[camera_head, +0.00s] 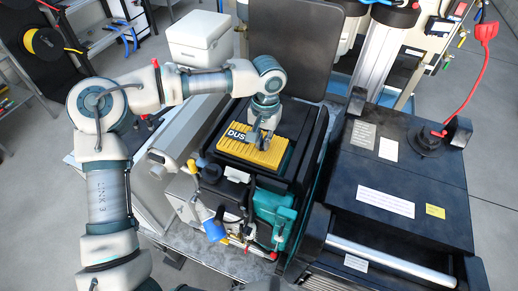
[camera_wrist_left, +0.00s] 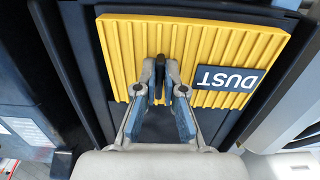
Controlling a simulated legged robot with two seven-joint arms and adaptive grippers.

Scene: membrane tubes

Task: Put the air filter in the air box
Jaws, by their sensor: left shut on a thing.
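The air filter, a yellow ribbed panel with a dark "DUST" label, (camera_head: 279,157) lies over the top of the black air box (camera_head: 306,147) in the head view. It fills much of the left wrist view (camera_wrist_left: 215,45), where dark box walls show around it. I cannot tell whether it is fully seated or slightly above the box. My left gripper (camera_head: 260,138) points down at the filter's middle. In the wrist view its fingers (camera_wrist_left: 160,78) are shut on the filter's small dark tab. The box's dark lid (camera_head: 295,48) stands open behind. My right gripper is out of view.
A black cabinet (camera_head: 395,180) with labels and a red cable stands to the right. A white box (camera_head: 201,40) is behind on the left. A teal part (camera_head: 274,211) and a blue-handled fitting (camera_head: 214,230) sit in front of the air box.

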